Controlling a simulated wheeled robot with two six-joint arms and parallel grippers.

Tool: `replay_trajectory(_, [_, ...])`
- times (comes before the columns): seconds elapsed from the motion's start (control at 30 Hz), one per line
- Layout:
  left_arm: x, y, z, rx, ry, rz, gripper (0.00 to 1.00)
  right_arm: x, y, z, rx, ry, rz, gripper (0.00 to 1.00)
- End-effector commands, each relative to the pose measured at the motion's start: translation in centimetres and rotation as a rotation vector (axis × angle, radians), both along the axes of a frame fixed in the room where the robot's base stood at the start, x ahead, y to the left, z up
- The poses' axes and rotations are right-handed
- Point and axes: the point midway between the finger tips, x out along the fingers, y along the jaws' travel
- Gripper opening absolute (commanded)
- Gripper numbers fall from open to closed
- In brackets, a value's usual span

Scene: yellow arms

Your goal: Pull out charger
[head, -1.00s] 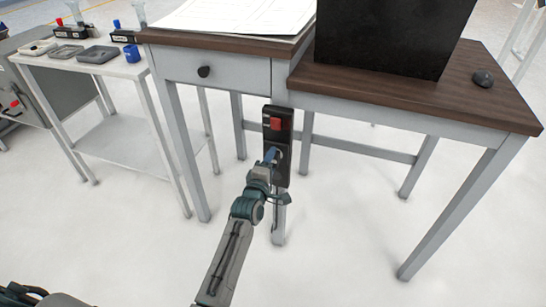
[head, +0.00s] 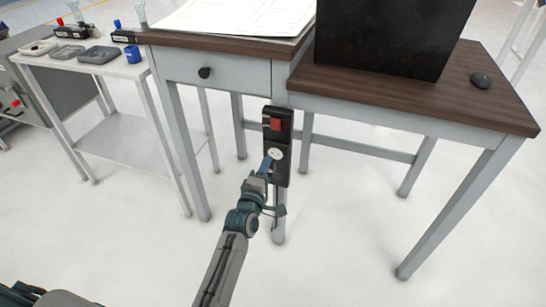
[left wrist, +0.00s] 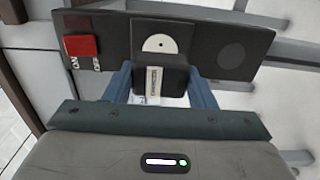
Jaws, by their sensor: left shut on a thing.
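The charger (left wrist: 161,76) is a black block with a white label, seen in the left wrist view between the blue fingers of my left gripper (left wrist: 160,82). The fingers are shut on its sides. Behind it is the black power strip (left wrist: 228,52) with a red switch and a round white socket (left wrist: 160,44), its lower part hidden by the charger. In the head view the strip (head: 282,178) stands upright at the desk leg, and the white socket (head: 276,153) shows. My left gripper (head: 265,168) is just below and in front of it. My right gripper is not in view.
The desk (head: 420,105) has a dark wood top with papers (head: 240,15), a black box (head: 390,35) and a mouse (head: 482,79). A white side table (head: 120,68) with trays stands at left. The floor in front is clear.

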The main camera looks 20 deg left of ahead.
Motion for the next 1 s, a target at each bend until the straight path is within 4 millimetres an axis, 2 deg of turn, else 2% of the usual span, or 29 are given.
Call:
replay_trajectory(0.3, [-1.2, 0.0, 0.0, 0.0, 0.0, 0.0, 0.14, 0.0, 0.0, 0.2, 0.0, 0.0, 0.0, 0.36])
replay_trajectory(0.63, [-1.4, 0.0, 0.0, 0.0, 0.0, 0.0, 0.14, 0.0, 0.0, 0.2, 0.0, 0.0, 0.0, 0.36])
replay_trajectory(0.67, [-1.4, 0.0, 0.0, 0.0, 0.0, 0.0, 0.52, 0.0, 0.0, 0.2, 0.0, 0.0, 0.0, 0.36])
replay_trajectory(0.77, [-1.4, 0.0, 0.0, 0.0, 0.0, 0.0, 0.72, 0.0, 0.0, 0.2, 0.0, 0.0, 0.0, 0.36])
replay_trajectory(0.8, [-1.4, 0.0, 0.0, 0.0, 0.0, 0.0, 0.76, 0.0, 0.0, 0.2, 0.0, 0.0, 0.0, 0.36])
replay_trajectory(1.0, [-1.4, 0.0, 0.0, 0.0, 0.0, 0.0, 0.76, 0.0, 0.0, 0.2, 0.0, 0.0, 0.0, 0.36])
